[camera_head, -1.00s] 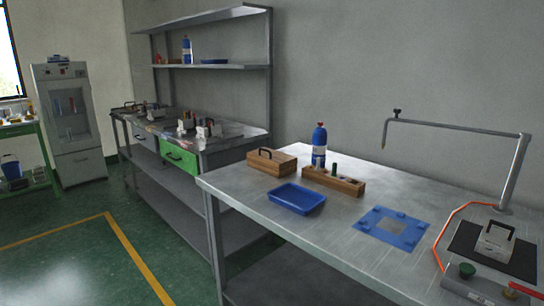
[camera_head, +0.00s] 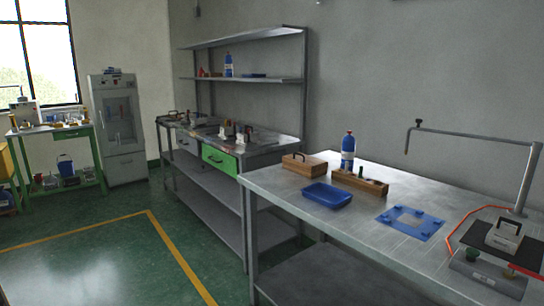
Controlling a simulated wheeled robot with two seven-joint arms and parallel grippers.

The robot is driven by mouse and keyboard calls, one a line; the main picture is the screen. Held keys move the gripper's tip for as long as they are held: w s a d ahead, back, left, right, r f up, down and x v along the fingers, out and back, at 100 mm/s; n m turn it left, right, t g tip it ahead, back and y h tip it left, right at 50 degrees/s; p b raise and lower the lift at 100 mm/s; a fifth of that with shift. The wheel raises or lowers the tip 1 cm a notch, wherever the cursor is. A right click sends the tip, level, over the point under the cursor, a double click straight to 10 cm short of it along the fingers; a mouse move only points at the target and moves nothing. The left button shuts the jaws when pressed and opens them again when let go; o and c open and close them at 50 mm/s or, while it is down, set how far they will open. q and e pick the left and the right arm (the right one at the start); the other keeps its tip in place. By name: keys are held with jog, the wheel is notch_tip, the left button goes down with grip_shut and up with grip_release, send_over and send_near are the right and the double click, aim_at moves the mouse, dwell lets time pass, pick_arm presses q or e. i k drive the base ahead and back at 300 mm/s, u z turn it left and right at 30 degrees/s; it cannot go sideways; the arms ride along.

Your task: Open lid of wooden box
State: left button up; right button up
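The wooden box (camera_head: 304,166) stands at the back left of the near metal table (camera_head: 371,225). Neither of my grippers shows in the view.
A blue square frame (camera_head: 411,222) lies mid-table. A bent metal arm stand (camera_head: 522,180) and a dark mat with a metal block (camera_head: 503,236) are at the right. A workbench with a green drawer (camera_head: 219,159) stands behind left. Green floor at left is open.

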aim_at(311, 164)
jog(key=u, duration=0.55)
jog(key=i, duration=0.7)
jog(key=u, duration=0.3)
